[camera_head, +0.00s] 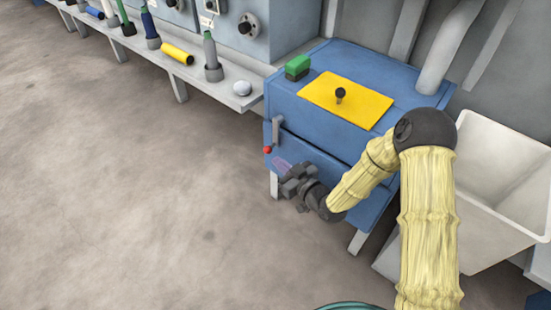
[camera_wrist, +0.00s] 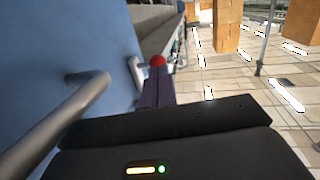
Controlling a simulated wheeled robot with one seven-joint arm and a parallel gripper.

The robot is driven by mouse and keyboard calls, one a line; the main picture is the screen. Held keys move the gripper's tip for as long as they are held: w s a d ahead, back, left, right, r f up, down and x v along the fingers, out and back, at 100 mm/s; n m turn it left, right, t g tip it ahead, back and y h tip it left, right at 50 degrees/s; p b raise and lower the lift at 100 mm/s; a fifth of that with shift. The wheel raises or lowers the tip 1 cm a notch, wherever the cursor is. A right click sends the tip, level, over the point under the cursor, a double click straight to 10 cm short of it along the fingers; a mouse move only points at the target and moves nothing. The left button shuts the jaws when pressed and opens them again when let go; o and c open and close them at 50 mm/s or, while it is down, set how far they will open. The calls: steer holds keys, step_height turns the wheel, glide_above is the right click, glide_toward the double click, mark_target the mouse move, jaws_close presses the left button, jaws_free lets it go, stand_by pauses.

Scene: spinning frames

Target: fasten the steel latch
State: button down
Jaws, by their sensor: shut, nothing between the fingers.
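The steel latch (camera_head: 276,130) is a grey bar on the left corner of the blue cabinet's front. It hangs roughly upright, with a red ball knob (camera_head: 267,150) at its lower end. In the wrist view the red knob (camera_wrist: 158,61) shows just beyond my fingertips, with part of the grey latch bar (camera_wrist: 137,74) to its left. My gripper (camera_head: 281,164) is shut and empty, in front of the cabinet just below the knob. Its purple fingers (camera_wrist: 156,91) point towards the knob. I cannot tell whether they touch it.
A grey bar handle (camera_wrist: 68,118) stands close at the left on the blue front (camera_head: 345,190). The cabinet top holds a yellow plate (camera_head: 330,97) and a green block (camera_head: 298,66). A bobbin shelf (camera_head: 215,88) is left, a pale bin (camera_head: 500,180) right. The floor ahead is clear.

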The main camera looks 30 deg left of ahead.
steer(key=f+p+v, duration=0.1)
steer(key=p+v, duration=0.2)
steer(key=v, duration=0.8)
steer(key=shift+d+p, duration=0.35)
steer(key=shift+p, duration=0.05)
steer(key=shift+w, duration=0.15)
